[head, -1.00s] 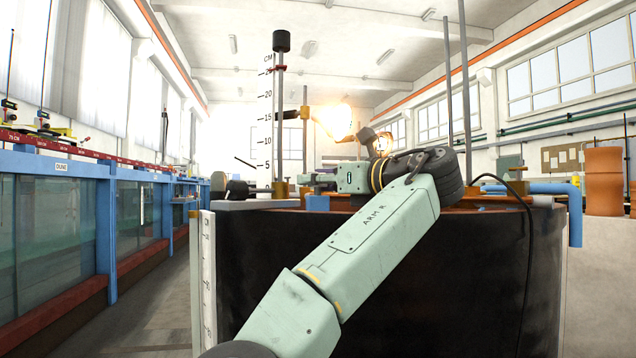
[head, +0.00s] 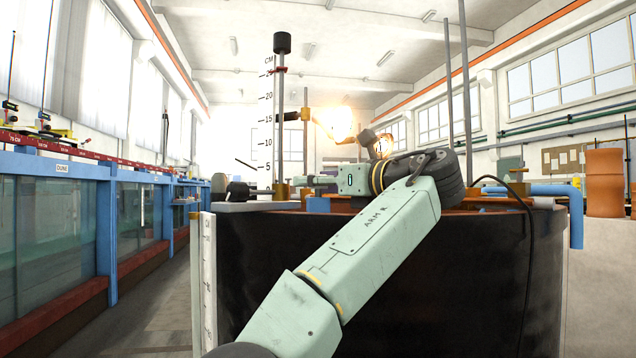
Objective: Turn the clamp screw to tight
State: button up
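A point gauge stands on the tank rim, with a thin rod, a black top cap (head: 282,43) and a centimetre scale (head: 268,119). A small brass block (head: 281,191) sits at the rod's foot. A dark rounded knob (head: 238,191) lies left of it; I cannot tell whether this is the clamp screw. My pale green arm reaches over the rim, and its wrist points left and away.
The large dark round tank (head: 400,270) fills the front. Upright rods (head: 466,90) and a black cable (head: 529,240) stand at its right. A blue-framed glass flume (head: 60,230) runs along the left. Bright glare (head: 335,122) hides part of the back.

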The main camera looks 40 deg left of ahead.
jog(key=d, duration=0.7)
jog(key=shift+s+d, duration=0.2)
jog(key=shift+s, duration=0.2)
jog(key=shift+r, duration=0.1)
